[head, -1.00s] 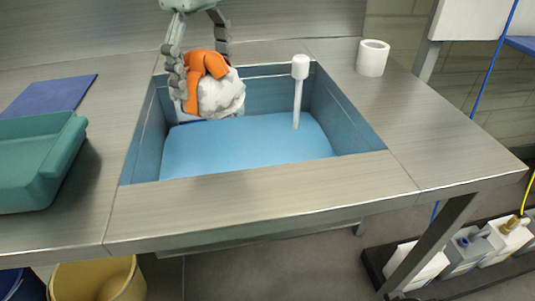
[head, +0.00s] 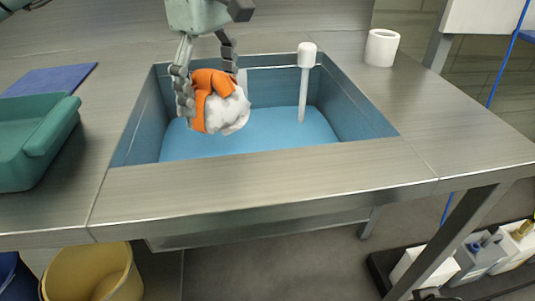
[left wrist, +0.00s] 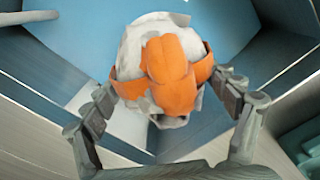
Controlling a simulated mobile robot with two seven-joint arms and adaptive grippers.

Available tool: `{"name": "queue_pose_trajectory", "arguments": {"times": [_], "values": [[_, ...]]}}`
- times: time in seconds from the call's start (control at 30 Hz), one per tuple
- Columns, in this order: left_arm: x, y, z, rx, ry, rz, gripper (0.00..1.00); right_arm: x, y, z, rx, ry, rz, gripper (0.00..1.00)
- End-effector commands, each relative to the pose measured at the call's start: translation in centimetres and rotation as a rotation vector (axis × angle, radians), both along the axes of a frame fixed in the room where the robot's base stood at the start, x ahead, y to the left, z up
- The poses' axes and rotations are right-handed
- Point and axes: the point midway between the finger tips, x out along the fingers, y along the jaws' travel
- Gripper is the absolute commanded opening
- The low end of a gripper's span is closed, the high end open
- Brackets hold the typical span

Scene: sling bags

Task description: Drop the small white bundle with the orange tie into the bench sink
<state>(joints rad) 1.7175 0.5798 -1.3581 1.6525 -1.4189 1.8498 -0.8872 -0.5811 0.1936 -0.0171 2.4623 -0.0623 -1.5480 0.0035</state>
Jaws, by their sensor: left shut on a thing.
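The small white bundle with the orange tie (head: 226,108) hangs in my left gripper (head: 206,88), over the left part of the bench sink (head: 330,110). The sink is a blue-walled basin set in the steel bench. In the left wrist view the bundle (left wrist: 165,72) sits between the two fingers of my left gripper (left wrist: 168,98), orange tie facing the camera, with the blue sink floor (left wrist: 85,30) beyond it. The fingers are shut on the bundle. Whether the bundle touches the sink cannot be told. My right gripper is not in view.
A white post (head: 305,80) stands up inside the sink. A white roll (head: 381,47) stands on the bench at the right. A green tray (head: 30,150) and a blue mat (head: 50,79) lie on the left. A yellow bin (head: 92,275) stands below the bench.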

Motion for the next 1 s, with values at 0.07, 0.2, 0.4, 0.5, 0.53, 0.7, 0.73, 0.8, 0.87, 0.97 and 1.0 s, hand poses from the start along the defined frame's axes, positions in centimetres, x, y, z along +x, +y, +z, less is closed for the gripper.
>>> {"name": "queue_pose_trajectory", "arguments": {"times": [0.07,0.2,0.4,0.5,0.53,0.7,0.73,0.8,0.87,0.97,1.0], "values": [[0.0,0.0,-0.2,0.0,-0.001,0.0,0.51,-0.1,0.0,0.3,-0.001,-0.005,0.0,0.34],[0.0,0.0,-0.2,0.0,-0.001,0.001,0.51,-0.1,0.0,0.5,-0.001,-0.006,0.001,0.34],[0.0,0.0,-0.2,0.0,-0.001,0.001,0.9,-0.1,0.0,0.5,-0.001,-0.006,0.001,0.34],[0.0,0.0,-0.2,0.0,-0.001,0.001,1.0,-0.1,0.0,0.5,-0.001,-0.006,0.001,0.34],[0.0,0.0,-0.2,0.0,-0.001,0.001,1.0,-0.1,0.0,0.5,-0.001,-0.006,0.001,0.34],[0.0,0.0,-0.2,0.0,-0.001,0.001,1.0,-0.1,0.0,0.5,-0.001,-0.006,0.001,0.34],[0.0,0.0,-0.2,0.0,-0.001,0.001,1.0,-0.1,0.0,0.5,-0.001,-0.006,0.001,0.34],[0.0,0.0,-0.3,0.0,0.0,0.001,1.0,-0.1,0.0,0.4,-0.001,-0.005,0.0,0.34],[0.0,0.0,-0.1,0.0,0.0,0.001,1.0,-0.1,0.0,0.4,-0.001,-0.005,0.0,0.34],[0.1,0.0,0.8,0.0,-0.002,0.002,1.0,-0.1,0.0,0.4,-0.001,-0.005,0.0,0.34],[0.1,0.0,1.4,0.0,-0.003,0.002,1.0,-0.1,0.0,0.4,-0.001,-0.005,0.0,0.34]]}}
